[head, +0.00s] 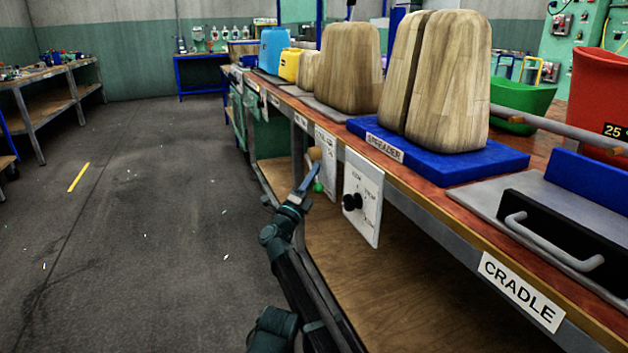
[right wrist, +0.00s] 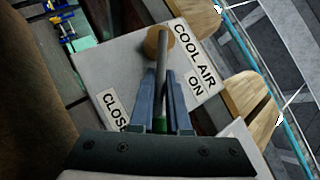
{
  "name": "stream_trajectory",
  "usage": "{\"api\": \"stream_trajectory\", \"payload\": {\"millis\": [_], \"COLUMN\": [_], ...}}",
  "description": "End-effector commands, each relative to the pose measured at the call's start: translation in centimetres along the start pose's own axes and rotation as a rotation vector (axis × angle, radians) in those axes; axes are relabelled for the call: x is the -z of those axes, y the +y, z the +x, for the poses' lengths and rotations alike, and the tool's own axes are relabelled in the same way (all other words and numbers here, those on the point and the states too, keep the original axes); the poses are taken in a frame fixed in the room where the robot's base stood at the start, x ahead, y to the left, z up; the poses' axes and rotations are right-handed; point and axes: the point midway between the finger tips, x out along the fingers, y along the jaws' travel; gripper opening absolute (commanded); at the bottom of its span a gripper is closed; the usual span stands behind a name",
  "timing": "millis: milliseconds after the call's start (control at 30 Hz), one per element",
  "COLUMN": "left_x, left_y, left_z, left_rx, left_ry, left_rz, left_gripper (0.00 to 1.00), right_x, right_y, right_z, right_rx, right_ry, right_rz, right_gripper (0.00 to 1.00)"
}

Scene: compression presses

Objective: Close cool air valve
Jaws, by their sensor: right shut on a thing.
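The cool air valve is a white panel (right wrist: 105,62) lettered COOL AIR, ON and CLOSE in the right wrist view. Its lever is a grey metal rod (right wrist: 162,65) with a round wooden knob (right wrist: 157,42) and a green part (right wrist: 160,125) at the other end. The knob lies near the COOL AIR lettering. My right gripper (right wrist: 163,75) is shut on the rod, one finger on each side. In the head view the right gripper (head: 312,172) is at the panel (head: 326,150) on the bench front, covering part of the lever. My left gripper is not in view.
A second white panel with a black knob (head: 353,202) hangs nearer on the bench front. Above stand wooden blocks on a blue spreader base (head: 490,165), and a cradle handle (head: 550,245) sticks out. A wooden lower shelf (head: 390,290) lies below.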

Motion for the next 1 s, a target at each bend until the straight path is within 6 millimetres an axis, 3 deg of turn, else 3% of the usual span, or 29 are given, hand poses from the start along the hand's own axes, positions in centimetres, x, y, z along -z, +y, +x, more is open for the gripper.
{"api": "stream_trajectory", "payload": {"millis": [500,533,700,1000], "left_x": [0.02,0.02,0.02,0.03], "left_y": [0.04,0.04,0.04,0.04], "left_z": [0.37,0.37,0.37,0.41], "left_rx": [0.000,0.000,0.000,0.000], "left_ry": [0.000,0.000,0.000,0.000], "left_rz": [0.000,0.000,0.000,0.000], "left_gripper": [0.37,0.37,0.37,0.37], "right_x": [0.02,0.01,0.01,0.03], "right_y": [0.16,0.16,0.16,0.18], "right_z": [-0.02,-0.02,-0.02,-0.04], "right_rx": [0.015,0.015,0.015,0.015], "right_ry": [0.005,0.005,0.005,0.005], "right_rz": [0.016,0.016,0.016,0.015], "right_gripper": [0.00,0.16,0.44,0.44]}}
